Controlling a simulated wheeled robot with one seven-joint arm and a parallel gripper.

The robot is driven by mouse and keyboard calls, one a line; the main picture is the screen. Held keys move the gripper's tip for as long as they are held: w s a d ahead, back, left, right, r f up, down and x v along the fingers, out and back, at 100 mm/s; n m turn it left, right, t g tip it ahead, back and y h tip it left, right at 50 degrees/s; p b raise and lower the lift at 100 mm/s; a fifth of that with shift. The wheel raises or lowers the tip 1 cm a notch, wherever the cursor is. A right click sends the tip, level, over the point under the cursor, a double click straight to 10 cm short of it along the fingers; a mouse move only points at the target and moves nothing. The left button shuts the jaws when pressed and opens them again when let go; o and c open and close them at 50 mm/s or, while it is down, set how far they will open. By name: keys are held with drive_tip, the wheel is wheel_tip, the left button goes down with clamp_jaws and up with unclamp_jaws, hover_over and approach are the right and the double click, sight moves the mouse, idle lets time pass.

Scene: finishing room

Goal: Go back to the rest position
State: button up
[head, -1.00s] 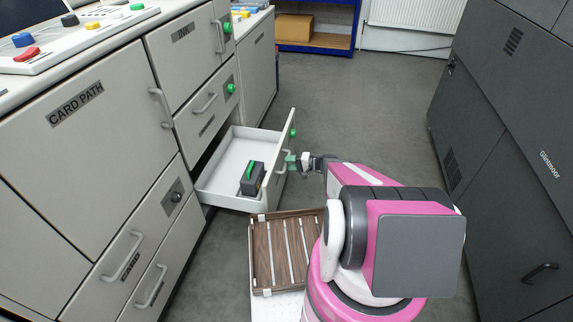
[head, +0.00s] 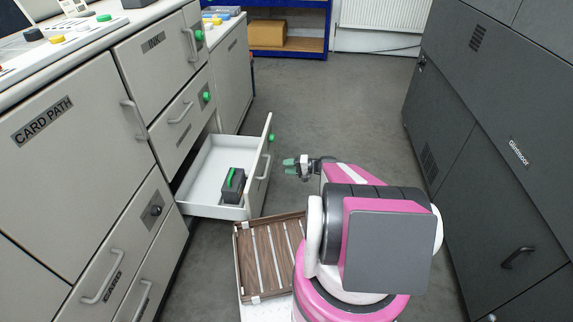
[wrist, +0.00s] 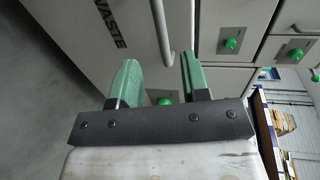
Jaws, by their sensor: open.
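My gripper (head: 289,167) is open and empty, its green fingertips just right of the open drawer's front and apart from it. In the wrist view my gripper (wrist: 156,82) shows two green fingers spread, with nothing between them. The drawer (head: 262,165) is pulled out from the cabinet; in the wrist view its front (wrist: 120,60) carries a WASTE label and a grey handle. A dark box with a green strip (head: 232,185) stands inside the drawer.
A slatted wooden tray (head: 268,268) lies in front of the drawer, beside my arm. Grey cabinets (head: 70,120) line the left and a dark machine (head: 500,140) the right. Open floor (head: 350,105) lies between them. A blue shelf with a cardboard box (head: 267,34) stands at the back.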

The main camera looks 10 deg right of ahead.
drive_tip(key=s+a+r+n+g+h, duration=0.3)
drive_tip(key=s+a+r+g+h, duration=0.2)
drive_tip(key=s+r+g+h, duration=0.15)
drive_tip(key=s+d+r+n+t+h, duration=0.1)
drive_tip(key=s+r+h, duration=0.3)
drive_tip(key=r+h, duration=0.4)
drive_tip(key=shift+s+d, duration=0.2)
drive_tip(key=shift+d, duration=0.4)
